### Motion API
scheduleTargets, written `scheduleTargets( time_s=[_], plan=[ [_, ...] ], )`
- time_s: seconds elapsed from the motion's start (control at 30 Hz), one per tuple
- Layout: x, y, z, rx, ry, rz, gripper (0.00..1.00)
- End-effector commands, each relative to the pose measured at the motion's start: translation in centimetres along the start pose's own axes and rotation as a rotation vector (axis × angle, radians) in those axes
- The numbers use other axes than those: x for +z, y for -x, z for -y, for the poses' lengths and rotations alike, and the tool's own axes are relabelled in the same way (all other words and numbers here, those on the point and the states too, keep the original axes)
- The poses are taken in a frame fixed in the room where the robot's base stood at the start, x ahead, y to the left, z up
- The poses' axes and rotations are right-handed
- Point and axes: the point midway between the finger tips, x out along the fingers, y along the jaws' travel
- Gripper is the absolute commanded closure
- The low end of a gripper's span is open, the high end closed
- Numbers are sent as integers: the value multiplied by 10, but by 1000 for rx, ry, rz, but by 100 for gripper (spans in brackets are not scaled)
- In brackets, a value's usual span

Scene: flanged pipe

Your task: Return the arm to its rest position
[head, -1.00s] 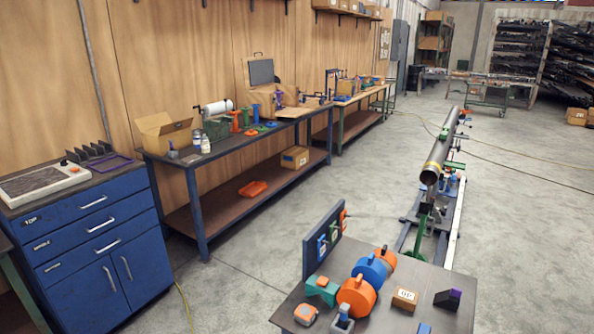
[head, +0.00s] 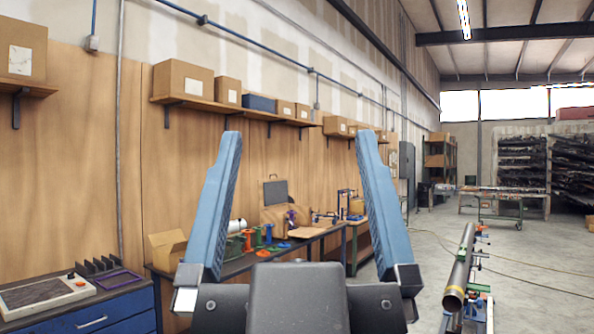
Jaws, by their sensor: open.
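My gripper (head: 298,145) stands upright in the lower middle of the head view, its two blue fingers spread wide apart. Nothing is between the fingers, and the wall and shelf show through the gap. It is in front of the camera, and it and its dark body hide part of the long workbench behind. The rest of my arm is below the picture and cannot be seen.
A workbench (head: 240,258) with coloured parts runs along the wooden wall. A blue cabinet (head: 115,312) is at the lower left. A shelf with boxes (head: 186,86) is above. The flanged pipe (head: 460,268) lies on stands at right, with open floor around it.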

Motion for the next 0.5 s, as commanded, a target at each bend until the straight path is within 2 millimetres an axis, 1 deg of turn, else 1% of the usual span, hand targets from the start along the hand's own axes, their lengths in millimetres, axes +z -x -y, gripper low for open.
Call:
scheduleTargets(
  time_s=[0.07,0.3,0.43,0.5],
  plan=[
    [-6,1,1,0,-11,-17,3],
    [-5,1,1,0,-11,-15,3],
    [6,11,1,-1,-11,-14,3],
    [8,13,1,-1,-11,-13,3]
  ],
)
